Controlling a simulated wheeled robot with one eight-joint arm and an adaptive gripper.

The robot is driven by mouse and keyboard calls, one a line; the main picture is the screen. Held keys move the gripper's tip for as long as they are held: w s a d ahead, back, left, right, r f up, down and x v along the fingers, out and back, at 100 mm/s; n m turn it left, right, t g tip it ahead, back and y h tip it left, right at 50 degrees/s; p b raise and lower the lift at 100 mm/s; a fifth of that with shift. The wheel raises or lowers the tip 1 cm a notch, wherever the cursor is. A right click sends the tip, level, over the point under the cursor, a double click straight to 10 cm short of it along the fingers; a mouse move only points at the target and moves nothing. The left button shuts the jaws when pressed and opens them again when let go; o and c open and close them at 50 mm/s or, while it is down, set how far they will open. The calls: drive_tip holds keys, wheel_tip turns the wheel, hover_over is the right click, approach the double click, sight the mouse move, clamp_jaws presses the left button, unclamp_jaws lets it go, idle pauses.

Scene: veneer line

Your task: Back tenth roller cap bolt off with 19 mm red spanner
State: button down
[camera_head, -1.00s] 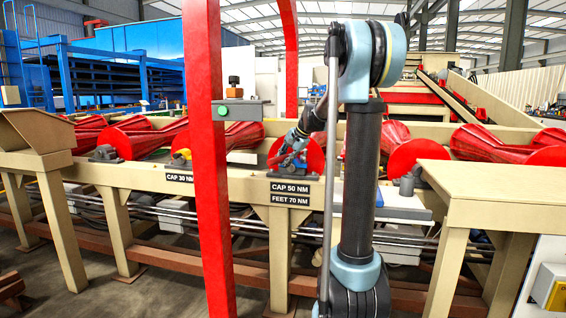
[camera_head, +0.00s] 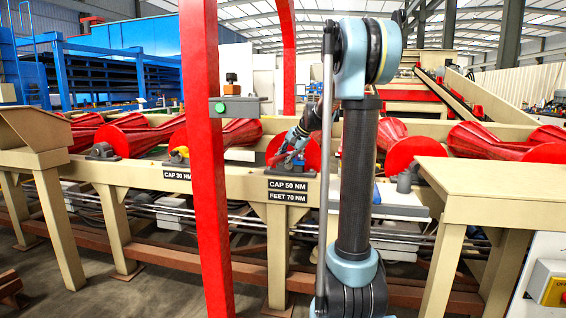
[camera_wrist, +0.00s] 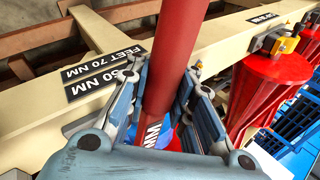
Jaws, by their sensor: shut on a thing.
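The red spanner (camera_wrist: 172,50) fills the middle of the wrist view as a thick red shaft with white lettering near the jaws. My gripper (camera_wrist: 166,90) is shut on it, one finger on each side. In the head view my gripper (camera_head: 290,148) is low at the roller stand, just above the CAP 50 NM / FEET 70 NM sign (camera_head: 291,191). A red roller (camera_head: 308,150) is right behind it. A blue bearing housing shows partly under the gripper. The cap bolt and the spanner's working end cannot be made out.
A red upright post (camera_head: 203,150) with a green-button box (camera_head: 235,107) stands left of my arm. A beige table (camera_head: 490,180) is at the right. More red rollers (camera_head: 480,145) line the beige frame. A yellow-capped bearing (camera_wrist: 285,42) is at the wrist view's upper right.

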drive_tip(key=shift+w+a+m, duration=0.4)
drive_tip(key=shift+a, duration=0.05)
drive_tip(key=shift+r, duration=2.45)
